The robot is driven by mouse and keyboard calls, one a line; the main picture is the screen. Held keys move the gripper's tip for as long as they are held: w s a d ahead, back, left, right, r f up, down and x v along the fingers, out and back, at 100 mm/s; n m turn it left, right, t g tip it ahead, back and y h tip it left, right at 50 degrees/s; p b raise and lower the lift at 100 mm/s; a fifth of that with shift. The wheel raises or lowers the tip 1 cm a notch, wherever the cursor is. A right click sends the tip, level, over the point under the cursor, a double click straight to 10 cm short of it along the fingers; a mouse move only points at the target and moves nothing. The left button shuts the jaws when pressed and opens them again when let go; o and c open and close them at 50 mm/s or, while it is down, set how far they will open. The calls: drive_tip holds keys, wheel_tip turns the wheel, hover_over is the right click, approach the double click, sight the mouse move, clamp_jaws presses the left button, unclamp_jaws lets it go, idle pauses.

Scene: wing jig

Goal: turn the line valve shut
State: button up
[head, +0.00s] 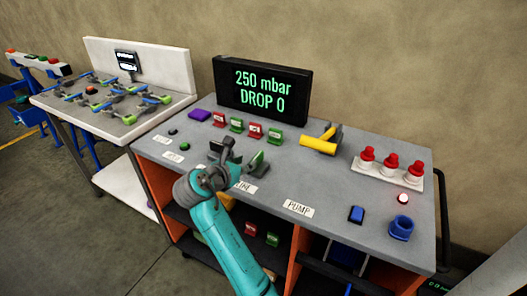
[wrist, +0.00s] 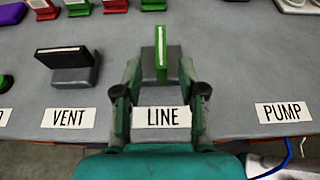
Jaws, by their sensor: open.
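The line valve has a narrow green handle (wrist: 161,55) on a grey base, behind the LINE label (wrist: 162,117) in the wrist view. The handle stands upright with its thin edge towards the wrist camera, pointing away from the label. My gripper (wrist: 160,75) is open, with one finger to the left and one to the right of the valve; gaps show between the fingers and the handle. In the head view my gripper (head: 237,155) is low over the console and hides much of the valve. The display (head: 262,90) reads 250 mbar, DROP 0.
The vent valve with a black handle (wrist: 62,57) stands left, its handle lying crosswise. Red and green tags (head: 254,130) stand behind. A yellow-handled part (head: 319,144), red knobs (head: 391,162), a lit button (head: 403,198), a blue switch (head: 356,214) and a blue cup (head: 401,228) are at right.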

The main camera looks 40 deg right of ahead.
sight(260, 156)
drive_tip(key=x, duration=1)
drive_tip(key=shift+d, duration=0.2)
clamp_jaws()
